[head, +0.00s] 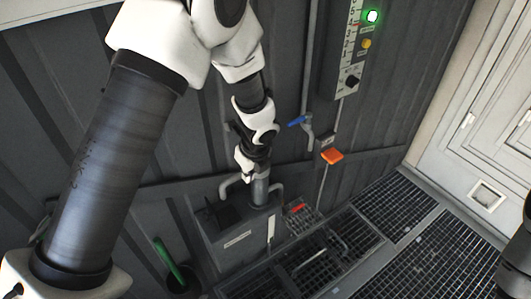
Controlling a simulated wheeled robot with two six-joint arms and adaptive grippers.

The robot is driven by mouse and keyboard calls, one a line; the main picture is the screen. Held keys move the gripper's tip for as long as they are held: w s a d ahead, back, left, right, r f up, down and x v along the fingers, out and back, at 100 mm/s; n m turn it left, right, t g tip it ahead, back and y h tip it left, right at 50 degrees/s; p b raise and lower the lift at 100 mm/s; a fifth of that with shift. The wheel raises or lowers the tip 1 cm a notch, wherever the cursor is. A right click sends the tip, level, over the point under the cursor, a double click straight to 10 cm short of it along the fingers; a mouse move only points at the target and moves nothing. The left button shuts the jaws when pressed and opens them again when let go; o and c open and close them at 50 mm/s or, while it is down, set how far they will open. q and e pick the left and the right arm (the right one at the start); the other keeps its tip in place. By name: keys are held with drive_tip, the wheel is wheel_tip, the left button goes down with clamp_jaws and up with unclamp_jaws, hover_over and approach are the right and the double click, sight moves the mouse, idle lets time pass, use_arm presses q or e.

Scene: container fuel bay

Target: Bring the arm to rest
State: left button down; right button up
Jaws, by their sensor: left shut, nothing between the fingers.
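My left arm comes in from the lower left, rises to the top of the head view and bends back down. My left gripper (261,172) is at its far end, small and partly hidden by my wrist. It is shut with nothing held. It appears just above a grey box-like tank (232,240) with a pale label and pipes on top. I cannot tell whether it touches the tank. My right gripper is not in view.
A control panel (345,50) with a lit green lamp (372,16) hangs on the dark corrugated wall. A blue-handled valve (298,121) and an orange part (332,155) are below it. A green handle (168,262) stands lower left. Floor grating (420,262) lies right, before a pale door (480,120).

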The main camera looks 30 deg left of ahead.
use_arm(q)
drive_tip(key=s+d+f+n+g+h+b, duration=0.25)
drive_tip(key=s+f+n, duration=0.45)
drive_tip(key=s+f, duration=0.65)
drive_tip(key=s+d+f+n+g+h+b, duration=0.1)
drive_tip(key=s+d+f+n+g+b, duration=0.15)
drive_tip(key=s+f+n, duration=1.05)
drive_tip(key=a+r+n+t, duration=0.1)
drive_tip(key=n+t, duration=0.1)
drive_tip(key=a+r+n+t+y+p, duration=0.1)
drive_tip(key=r, duration=0.1)
drive_tip(key=shift+w+r+n+t, duration=0.1)
drive_tip(key=shift+w+n+t, duration=0.05)
drive_tip(key=shift+n+t, duration=0.25)
drive_tip(key=shift+r, duration=0.1)
